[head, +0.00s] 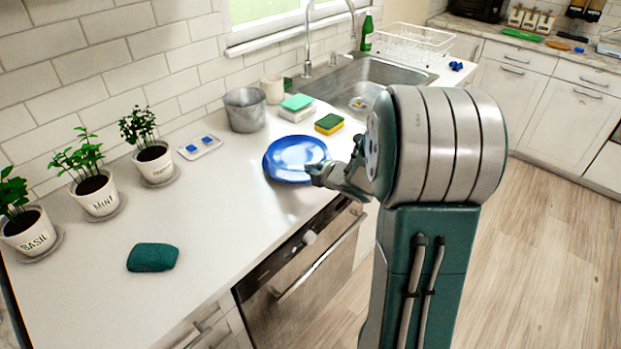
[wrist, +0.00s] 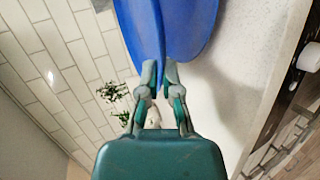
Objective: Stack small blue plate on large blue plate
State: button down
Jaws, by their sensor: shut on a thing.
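A round, glossy blue plate (head: 296,153) shows in the head view near the counter's front edge, left of my gripper (head: 345,176). Only one plate outline is clear there, so I cannot tell whether a second plate lies under it. In the wrist view my gripper (wrist: 161,78) is shut on the rim of a blue plate (wrist: 138,28). A second blue surface (wrist: 192,30) shows right of that rim. I cannot tell if it is the held plate's underside or another plate. Whether the held plate is the small or large one is unclear.
A sponge (head: 329,124), a metal pot (head: 245,110) and a cup (head: 272,89) stand behind the plate, near the sink (head: 365,85). Potted herbs (head: 95,192) line the wall. A teal cloth-like pad (head: 153,257) lies front left. The counter between is clear.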

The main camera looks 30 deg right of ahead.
jog(key=shift+w+f, duration=0.2)
jog(key=shift+f, duration=1.5)
jog(key=shift+f, duration=0.5)
jog(key=c, duration=0.8)
grip_release()
jog(key=shift+f, duration=0.1)
